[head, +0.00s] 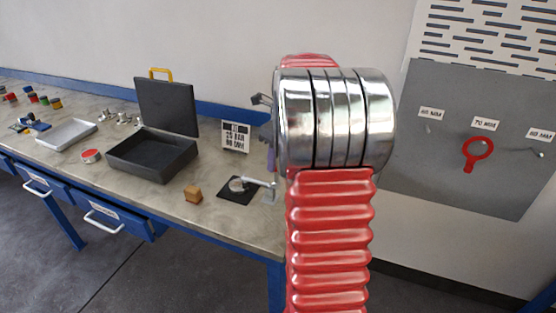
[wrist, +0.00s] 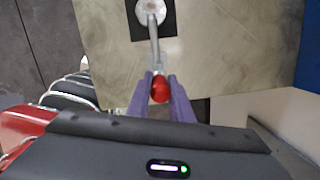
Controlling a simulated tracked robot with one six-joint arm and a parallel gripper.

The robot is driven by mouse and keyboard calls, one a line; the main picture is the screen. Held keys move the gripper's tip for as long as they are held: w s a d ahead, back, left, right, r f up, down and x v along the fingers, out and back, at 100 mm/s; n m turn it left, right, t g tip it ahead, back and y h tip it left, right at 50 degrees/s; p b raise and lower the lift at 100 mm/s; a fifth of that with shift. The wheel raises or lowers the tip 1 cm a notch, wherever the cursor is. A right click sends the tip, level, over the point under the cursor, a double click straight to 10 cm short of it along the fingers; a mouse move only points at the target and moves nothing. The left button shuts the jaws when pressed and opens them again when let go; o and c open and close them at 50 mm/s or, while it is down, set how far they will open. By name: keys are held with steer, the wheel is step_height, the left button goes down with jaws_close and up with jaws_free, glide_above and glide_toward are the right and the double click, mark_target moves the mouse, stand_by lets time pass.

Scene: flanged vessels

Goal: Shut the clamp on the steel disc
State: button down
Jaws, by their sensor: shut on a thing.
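The clamp (head: 262,183) is on the bench, its silver bar reaching left to the pale steel disc (head: 237,185) on a black plate (head: 235,195). In the wrist view the disc (wrist: 150,10) is at the top edge, with the bar (wrist: 154,45) running from it toward my gripper (wrist: 162,78). My gripper's purple fingers are shut on the clamp's red handle (wrist: 160,91), one on each side. In the head view my arm hides most of the gripper and the handle. I cannot tell whether the bar presses on the disc.
A white tray (head: 67,135) is farther left. A grey panel with a red ring tool (head: 478,151) hangs at right.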

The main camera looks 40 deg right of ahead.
steer(key=shift+w+a, duration=0.1)
steer(key=shift+w, duration=0.2)
steer(key=c, duration=1.9)
jaws_free()
steer(key=shift+w+f, duration=0.1)
steer(key=shift+w, duration=0.05)
steer(key=o, duration=0.3)
steer(key=shift+s, duration=0.2)
steer(key=r, duration=0.4)
steer(key=s+r, duration=0.1)
steer(key=r, duration=0.4)
steer(key=s+r, duration=0.1)
steer(key=r, duration=0.3)
steer(key=shift+s+d+r, duration=0.1)
steer(key=shift+d+r, duration=0.1)
steer(key=shift+r, duration=0.1)
steer(key=shift+s, duration=0.1)
